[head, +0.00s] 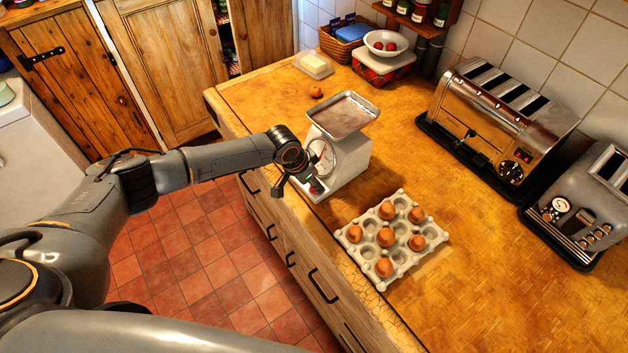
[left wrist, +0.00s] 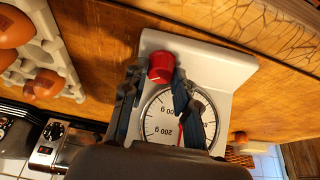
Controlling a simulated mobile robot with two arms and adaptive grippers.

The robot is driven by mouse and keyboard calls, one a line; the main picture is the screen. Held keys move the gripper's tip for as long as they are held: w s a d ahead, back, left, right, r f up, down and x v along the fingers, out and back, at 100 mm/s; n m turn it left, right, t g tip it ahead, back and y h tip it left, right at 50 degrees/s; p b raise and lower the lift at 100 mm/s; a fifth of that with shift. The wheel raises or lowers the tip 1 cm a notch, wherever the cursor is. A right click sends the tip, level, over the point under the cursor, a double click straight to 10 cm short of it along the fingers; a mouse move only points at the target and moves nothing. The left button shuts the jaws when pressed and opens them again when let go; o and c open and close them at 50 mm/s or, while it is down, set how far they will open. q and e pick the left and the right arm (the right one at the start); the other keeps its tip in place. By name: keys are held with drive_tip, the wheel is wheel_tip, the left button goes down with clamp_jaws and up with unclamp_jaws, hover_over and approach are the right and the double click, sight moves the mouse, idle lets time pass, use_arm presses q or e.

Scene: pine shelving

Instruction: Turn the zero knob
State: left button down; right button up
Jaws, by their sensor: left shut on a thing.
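A white kitchen scale (head: 345,172) with a metal pan (head: 342,115) stands upright near the counter's front edge. Its round dial shows in the left wrist view (left wrist: 160,122), partly covered by my fingers, with marks in grams and a red needle. The red zero knob (left wrist: 160,67) is on the scale's white front, below the dial. My left gripper (head: 314,187) is at the scale's front, and in the left wrist view (left wrist: 157,78) its two fingers are on either side of the knob, shut on it. In the head view the gripper largely hides the knob. My right gripper is not in view.
An egg tray (head: 351,240) with several brown eggs sits close to the scale. A butter dish (head: 313,65) and baskets are at the back. Open counter (head: 480,260) lies right of the eggs.

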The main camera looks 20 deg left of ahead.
use_arm(q)
drive_tip(key=c, duration=1)
unclamp_jaws()
drive_tip(key=v, duration=1.2)
